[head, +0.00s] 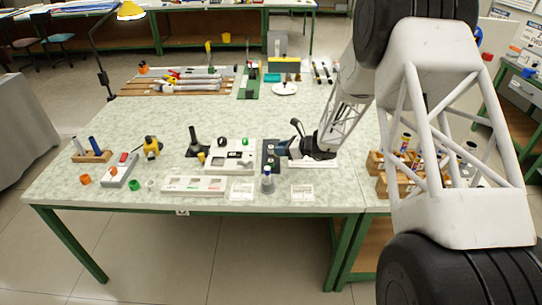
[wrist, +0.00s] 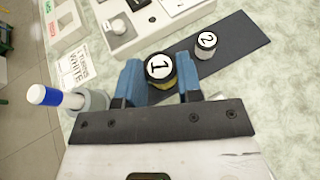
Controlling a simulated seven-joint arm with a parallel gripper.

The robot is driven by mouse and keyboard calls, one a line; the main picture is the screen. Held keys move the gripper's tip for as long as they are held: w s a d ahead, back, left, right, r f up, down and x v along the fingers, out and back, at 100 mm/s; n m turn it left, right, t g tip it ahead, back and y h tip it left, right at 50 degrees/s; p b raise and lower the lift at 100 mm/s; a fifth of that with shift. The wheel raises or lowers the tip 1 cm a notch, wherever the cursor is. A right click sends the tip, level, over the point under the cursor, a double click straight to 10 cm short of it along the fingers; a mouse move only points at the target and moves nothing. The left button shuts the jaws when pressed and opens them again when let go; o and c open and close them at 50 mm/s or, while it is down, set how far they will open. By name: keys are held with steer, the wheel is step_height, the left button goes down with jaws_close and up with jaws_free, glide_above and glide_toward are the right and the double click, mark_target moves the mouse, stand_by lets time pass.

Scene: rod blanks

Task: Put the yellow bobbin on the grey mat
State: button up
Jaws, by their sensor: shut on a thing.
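The yellow bobbin (wrist: 161,72) has a black top with a white disc marked 1. In the wrist view my gripper (wrist: 160,80) is shut on it, one blue finger on each side. The dark grey mat (wrist: 235,42) runs beneath, and the bobbin is over its near part; I cannot tell if it touches. A pale bobbin marked 2 (wrist: 205,45) stands on the mat, right of the held one. In the head view the mat (head: 268,164) lies mid-table, with my gripper (head: 283,148) low at its right side. The yellow bobbin is not clear there.
A grey cup (wrist: 95,101) holding a blue-and-white rod stands left of my gripper; it also shows in the head view (head: 267,183). A white fixture block (head: 232,158) is left of the mat. White printed cards (head: 302,192) lie near the front edge.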

glide_above(275, 143)
steer(key=shift+a+f, duration=0.15)
steer(key=shift+f, duration=0.6)
stand_by(0.4)
steer(key=shift+f, duration=0.1)
steer(key=shift+f, duration=1.7)
steer(key=shift+f, duration=0.1)
steer(key=o, duration=0.9)
steer(key=shift+r, duration=0.2)
steer(key=v, duration=1.2)
